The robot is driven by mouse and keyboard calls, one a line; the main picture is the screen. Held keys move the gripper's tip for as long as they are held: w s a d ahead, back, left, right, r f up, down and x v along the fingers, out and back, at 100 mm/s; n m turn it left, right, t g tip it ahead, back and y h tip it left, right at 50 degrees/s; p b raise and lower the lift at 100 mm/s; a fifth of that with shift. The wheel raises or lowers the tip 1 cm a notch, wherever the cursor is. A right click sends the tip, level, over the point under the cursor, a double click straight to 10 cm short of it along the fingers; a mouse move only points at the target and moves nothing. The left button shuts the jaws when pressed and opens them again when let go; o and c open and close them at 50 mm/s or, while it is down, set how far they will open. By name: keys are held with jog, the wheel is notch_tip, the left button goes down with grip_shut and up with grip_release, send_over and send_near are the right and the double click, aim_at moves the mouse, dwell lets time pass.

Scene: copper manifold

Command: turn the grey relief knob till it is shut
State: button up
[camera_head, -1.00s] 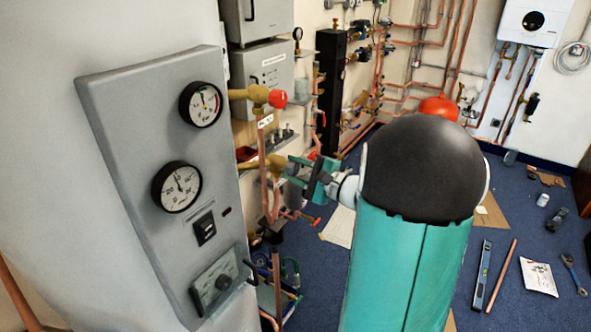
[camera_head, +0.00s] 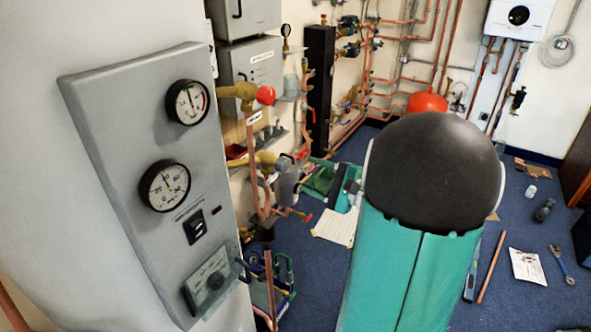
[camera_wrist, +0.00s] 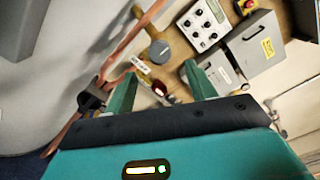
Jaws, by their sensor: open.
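The grey relief knob (camera_head: 284,163) sits on the end of a brass valve (camera_head: 262,159) beside the grey gauge panel, in the head view. In the wrist view the grey knob (camera_wrist: 160,51) shows as a round cap on its brass body, beyond and between my fingertips. My gripper (camera_head: 322,178) is to the right of the knob in the head view, apart from it. In the wrist view its two green fingers (camera_wrist: 160,84) are spread with nothing between them. The knob's turned position is too small to tell.
A red knob (camera_head: 265,95) on another brass valve is above the grey one. Copper pipes (camera_head: 252,170) run down beside the valves. The gauge panel (camera_head: 130,120) stands close on the left. Blue floor is open below, with tools at the right.

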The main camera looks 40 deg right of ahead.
jog(key=v, duration=0.5)
jog(key=shift+s+d, duration=0.1)
jog(key=shift+s, duration=0.15)
jog(key=a+n+g+y, duration=0.4)
jog(key=a+n+g, duration=0.55)
jog(key=a, duration=1.15)
jog(key=s+a+n+g+h, duration=0.2)
jog(key=s+a+n+h, duration=0.5)
jog(key=a+n+h, duration=0.2)
jog(key=shift+s+r+n+h, duration=0.2)
jog(key=shift+r+n+h, duration=0.25)
jog(key=shift+n, duration=0.5)
